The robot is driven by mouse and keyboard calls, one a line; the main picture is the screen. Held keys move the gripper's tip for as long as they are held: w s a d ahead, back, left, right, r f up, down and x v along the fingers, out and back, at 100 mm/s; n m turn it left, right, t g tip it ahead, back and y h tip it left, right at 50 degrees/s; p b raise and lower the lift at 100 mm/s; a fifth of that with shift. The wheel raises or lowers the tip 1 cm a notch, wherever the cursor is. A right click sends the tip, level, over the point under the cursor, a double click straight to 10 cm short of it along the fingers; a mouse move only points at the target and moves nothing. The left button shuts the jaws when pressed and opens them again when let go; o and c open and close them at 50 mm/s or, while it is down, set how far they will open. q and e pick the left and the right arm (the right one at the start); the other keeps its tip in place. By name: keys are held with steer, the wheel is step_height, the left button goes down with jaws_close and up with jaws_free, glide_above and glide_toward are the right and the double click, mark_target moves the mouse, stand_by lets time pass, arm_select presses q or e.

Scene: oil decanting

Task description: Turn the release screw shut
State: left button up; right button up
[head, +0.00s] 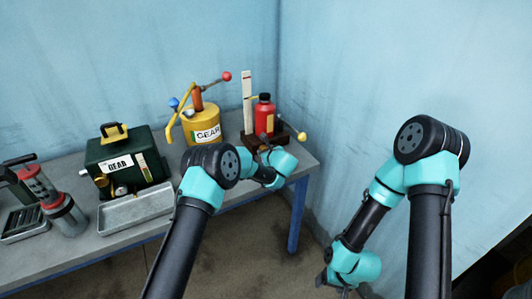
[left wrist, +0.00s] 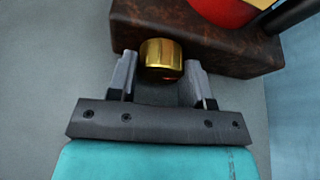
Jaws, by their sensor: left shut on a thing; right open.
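The release screw shows in the left wrist view as a short brass knob (left wrist: 162,54) at the side of a dark brown block (left wrist: 215,42). My left gripper (left wrist: 157,80) has one finger on each side of the knob and is shut on it. In the head view the brown block (head: 285,137) stands at the table's right end under a red bottle-shaped body (head: 265,117) with a black top. My left gripper (head: 264,150) is at its front, and the knob is hidden there. My right gripper (head: 340,288) is low, off the table, near the bottom edge, with its fingers hardly visible.
A yellow GEAR can (head: 201,122) with a red-knobbed lever stands left of the block. A white upright scale (head: 247,95) is beside the red body. A green GEAR box (head: 128,160), a grey tray (head: 137,209) and a red-and-grey cylinder (head: 62,213) stand further left. Walls close the back and right.

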arm_select(q)
steer(key=shift+n+h, duration=0.4)
steer(key=o, duration=0.7)
steer(key=shift+c, duration=0.2)
steer(key=shift+s+r, duration=0.1)
steer(key=v, duration=1.7)
steer(key=shift+s, duration=0.25)
steer(key=shift+d+f, duration=0.1)
steer(key=shift+f, duration=0.15)
